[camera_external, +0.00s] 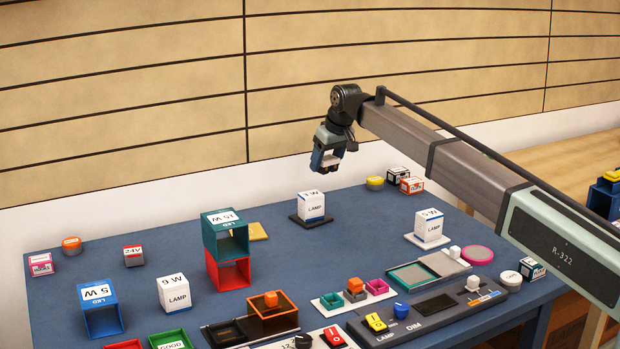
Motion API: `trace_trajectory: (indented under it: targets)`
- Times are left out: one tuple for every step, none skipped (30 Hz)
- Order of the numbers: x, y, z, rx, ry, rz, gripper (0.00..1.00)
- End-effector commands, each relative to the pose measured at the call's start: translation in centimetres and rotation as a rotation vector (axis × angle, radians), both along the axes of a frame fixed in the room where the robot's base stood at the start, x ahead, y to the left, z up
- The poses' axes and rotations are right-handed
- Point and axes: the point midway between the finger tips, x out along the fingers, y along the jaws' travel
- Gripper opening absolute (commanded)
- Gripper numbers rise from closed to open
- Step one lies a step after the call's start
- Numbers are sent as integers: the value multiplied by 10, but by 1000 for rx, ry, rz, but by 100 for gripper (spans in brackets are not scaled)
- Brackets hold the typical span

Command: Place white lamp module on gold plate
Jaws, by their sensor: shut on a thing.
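A teal LED box (226,236) stands on a red box (229,275) beside the gold plate. A blue LED box (101,311) stands front left. Trays and switch panels, including a dimmer panel (428,318), crowd the front. The table's back left is fairly clear.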

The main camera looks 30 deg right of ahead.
Motion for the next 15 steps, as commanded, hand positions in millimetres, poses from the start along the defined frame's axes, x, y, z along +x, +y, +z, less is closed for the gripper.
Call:
trace_trajectory:
  targets:
    - [-2, 26, 1, 0, -1, 26, 36]
    - [-3, 38, 1, 0, -1, 39, 36]
    - [-6, 57, 2, 0, -2, 57, 36]
    - [-7, 69, 2, 0, -2, 70, 36]
    - [-9, 83, 2, 0, -3, 83, 36]
    - [-12, 100, 3, 1, -3, 101, 36]
    - [-15, 113, 3, 1, -4, 115, 36]
    - [-17, 126, 4, 1, -4, 128, 36]
    - [-21, 143, 4, 0, -5, 145, 36]
    - [-24, 155, 5, 0, -5, 158, 36]
    - [-26, 167, 5, 0, -6, 170, 36]
    - [-30, 182, 6, -1, -6, 185, 36]
    - [-33, 192, 6, -1, -6, 196, 36]
    - [-36, 202, 7, -2, -7, 208, 36]
    - [-40, 215, 7, -2, -7, 219, 36]
